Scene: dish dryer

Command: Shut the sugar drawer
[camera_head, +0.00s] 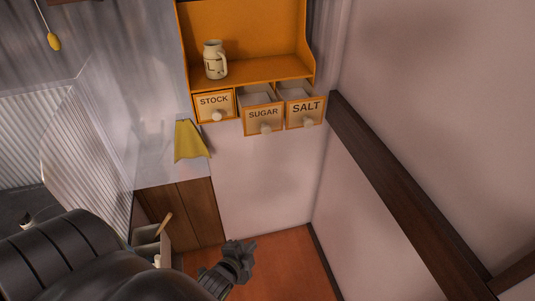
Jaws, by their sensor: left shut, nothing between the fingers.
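The sugar drawer (263,117) is the middle one of three labelled drawers under an orange wall shelf (245,72). It is pulled out, with its open top showing and a pale round knob (265,128) on its front. The salt drawer (305,111) to its right is also pulled out. The stock drawer (214,105) to its left looks shut or nearly so. My left gripper (245,248) is low in the picture, well below the drawers and apart from them, shut and empty. My right gripper is not in view.
A cream mug (214,60) stands on the shelf. A yellow cloth (189,141) hangs over a brown wooden cabinet (188,213). A dark beam (400,195) runs along the right wall. The wall below the drawers is bare.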

